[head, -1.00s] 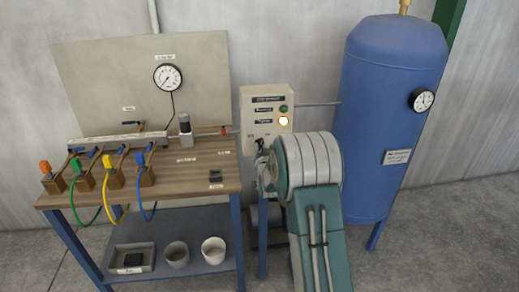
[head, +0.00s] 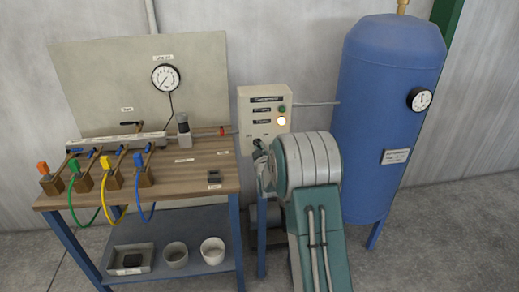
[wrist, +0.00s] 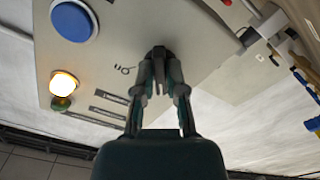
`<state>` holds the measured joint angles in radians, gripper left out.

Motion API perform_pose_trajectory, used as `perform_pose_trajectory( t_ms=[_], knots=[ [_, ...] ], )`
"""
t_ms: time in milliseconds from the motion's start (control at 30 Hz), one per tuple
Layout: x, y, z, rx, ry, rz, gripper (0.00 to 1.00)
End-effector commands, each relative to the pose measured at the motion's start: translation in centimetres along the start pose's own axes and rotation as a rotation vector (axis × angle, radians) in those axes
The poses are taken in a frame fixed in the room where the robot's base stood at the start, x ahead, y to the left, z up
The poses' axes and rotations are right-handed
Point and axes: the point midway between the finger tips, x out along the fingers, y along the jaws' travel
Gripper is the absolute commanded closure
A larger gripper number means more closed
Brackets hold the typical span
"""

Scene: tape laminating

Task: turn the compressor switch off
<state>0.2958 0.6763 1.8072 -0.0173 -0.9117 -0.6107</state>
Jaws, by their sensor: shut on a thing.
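The pale control box (head: 262,98) stands on a post between the bench and the blue tank, with a white lamp (head: 282,121) lit and a green button or lamp (head: 282,108) above it. In the wrist view the same lit lamp (wrist: 64,82) glows yellow-white on the box face. My gripper (head: 260,150) is at the lower part of the box. In the wrist view my gripper (wrist: 158,80) is shut on a small dark switch knob (wrist: 158,52), beside a printed mark. The fingers cover much of the knob, so its exact position is hard to tell.
A wooden bench (head: 195,185) with colored valves and hoses stands left. The tall blue tank (head: 385,120) with a gauge (head: 420,99) stands right. A pressure gauge (head: 165,77) hangs on the back board. A blue disc with a pale rim (wrist: 74,20) is near the lamp.

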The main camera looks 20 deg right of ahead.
Motion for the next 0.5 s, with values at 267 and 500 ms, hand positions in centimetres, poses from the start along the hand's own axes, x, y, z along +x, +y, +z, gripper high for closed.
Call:
perform_pose_trajectory(
  t_ms=[267, 500],
  knots=[
    [0.20, 0.11, -0.59, -0.133, 0.013, 0.004, 1.00],
    [0.20, 0.05, -0.59, -0.177, 0.013, 0.003, 1.00]
  ],
)
